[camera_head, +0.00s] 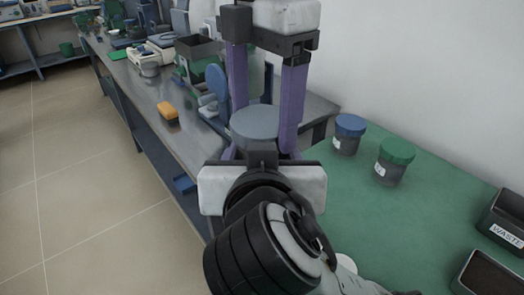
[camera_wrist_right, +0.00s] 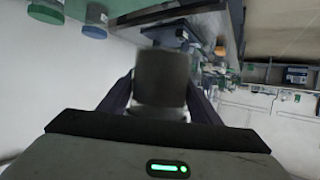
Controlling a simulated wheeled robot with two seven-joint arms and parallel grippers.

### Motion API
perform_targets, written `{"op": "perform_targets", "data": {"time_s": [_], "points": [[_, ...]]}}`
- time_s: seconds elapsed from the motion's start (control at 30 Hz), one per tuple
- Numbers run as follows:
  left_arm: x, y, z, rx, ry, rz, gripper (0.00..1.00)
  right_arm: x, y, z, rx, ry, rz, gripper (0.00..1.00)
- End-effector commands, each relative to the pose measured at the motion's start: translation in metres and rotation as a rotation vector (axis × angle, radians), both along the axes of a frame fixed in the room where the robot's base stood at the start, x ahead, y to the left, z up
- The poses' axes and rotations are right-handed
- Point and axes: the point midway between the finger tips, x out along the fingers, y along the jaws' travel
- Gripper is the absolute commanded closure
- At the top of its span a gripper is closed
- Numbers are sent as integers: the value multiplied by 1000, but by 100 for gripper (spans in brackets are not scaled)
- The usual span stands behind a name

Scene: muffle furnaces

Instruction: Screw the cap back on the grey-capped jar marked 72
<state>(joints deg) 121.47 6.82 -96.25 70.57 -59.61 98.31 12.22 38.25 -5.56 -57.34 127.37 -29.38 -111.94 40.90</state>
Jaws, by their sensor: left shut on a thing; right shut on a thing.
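My left gripper (camera_head: 264,128) comes down from the top of the head view. Its two purple fingers are shut on the grey cap (camera_head: 254,121), one at the cap's far left and one at its near right. My right gripper points away from me below it and is shut on a dark grey jar body (camera_wrist_right: 162,72), seen between its fingers (camera_wrist_right: 160,92) in the right wrist view. In the head view the jar body is hidden under the cap and behind my right wrist. Whether the cap touches the jar's rim, and the number 72, cannot be seen.
A green mat (camera_head: 345,205) covers the bench at right. A blue-capped jar (camera_head: 348,133) and a green-capped jar (camera_head: 394,161) stand on it. Dark bins (camera_head: 506,216) lie at the right edge. A long bench (camera_head: 180,115) with equipment runs back at left.

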Motion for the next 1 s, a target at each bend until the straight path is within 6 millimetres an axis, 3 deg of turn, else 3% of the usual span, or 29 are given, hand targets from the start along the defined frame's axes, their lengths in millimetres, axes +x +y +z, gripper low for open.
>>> {"op": "perform_targets", "data": {"time_s": [0.07, 0.1, 0.23, 0.63, 1.0], "points": [[0, 0, 0, 0, -1, 2, 54, 0, 0, 1, 1, -2, 0, 100], [0, 0, 0, 0, -1, 2, 25, 0, 0, 1, 1, -1, 0, 100], [0, 0, 0, 0, -1, 2, 5, 0, 0, 1, 1, -2, 0, 100], [1, -1, 9, -2, -3, 3, 5, 0, 0, 1, 1, -2, 1, 100], [1, -1, 84, -2, -4, 4, 5, 0, 0, 1, 1, -2, 1, 100]]}}
